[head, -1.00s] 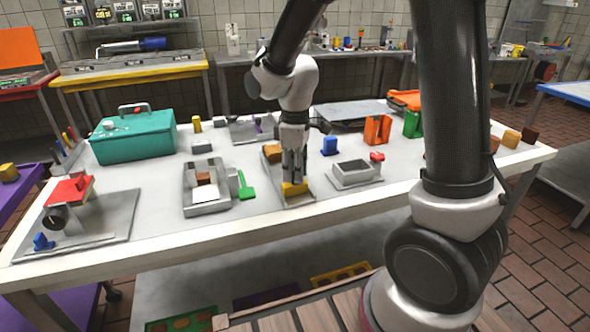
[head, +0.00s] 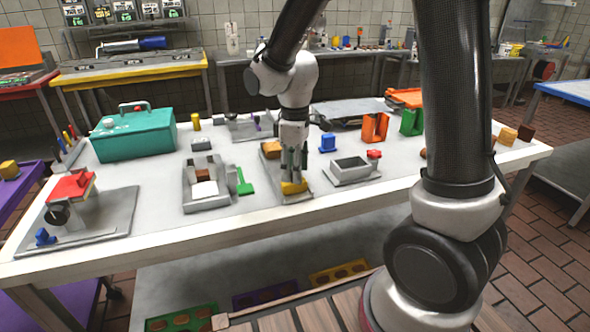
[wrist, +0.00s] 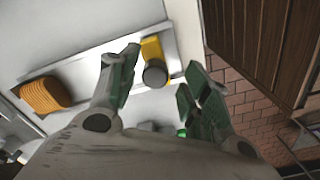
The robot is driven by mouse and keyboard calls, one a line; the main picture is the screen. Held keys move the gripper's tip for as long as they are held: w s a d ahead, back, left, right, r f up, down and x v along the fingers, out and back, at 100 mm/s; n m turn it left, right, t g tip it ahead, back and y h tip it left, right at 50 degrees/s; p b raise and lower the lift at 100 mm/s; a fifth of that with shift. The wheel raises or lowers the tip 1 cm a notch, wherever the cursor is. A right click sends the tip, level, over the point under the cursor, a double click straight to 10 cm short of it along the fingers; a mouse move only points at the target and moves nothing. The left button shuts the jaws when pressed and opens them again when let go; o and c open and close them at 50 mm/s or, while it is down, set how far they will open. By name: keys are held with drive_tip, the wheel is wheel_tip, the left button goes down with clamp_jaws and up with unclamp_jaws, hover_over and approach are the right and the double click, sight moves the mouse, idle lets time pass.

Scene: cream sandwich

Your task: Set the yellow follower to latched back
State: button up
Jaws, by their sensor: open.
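The yellow follower (head: 294,187) sits at the front end of a narrow grey tray (head: 298,197) on the white table. In the wrist view the follower (wrist: 152,48) is a yellow block with a dark round knob (wrist: 155,73), at one end of the tray.
A grey tray with a green lever (head: 243,182) stands to the left. A blue block (head: 327,142) is behind. The table's front edge is close to the follower.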

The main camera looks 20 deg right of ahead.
wheel_tip(320, 180, up, 11)
drive_tip(key=shift+r, duration=0.2)
idle(0.5)
drive_tip(key=s+d+r+m+t, duration=0.2)
drive_tip(key=s+d+m, duration=0.3)
drive_tip(key=s+d, duration=0.2)
drive_tip(key=s+d+r+m+t, duration=0.2)
drive_tip(key=s+d+m, duration=0.4)
drive_tip(key=s, duration=0.6)
drive_tip(key=shift+d+r, duration=0.6)
drive_tip(key=shift+d, duration=0.35)
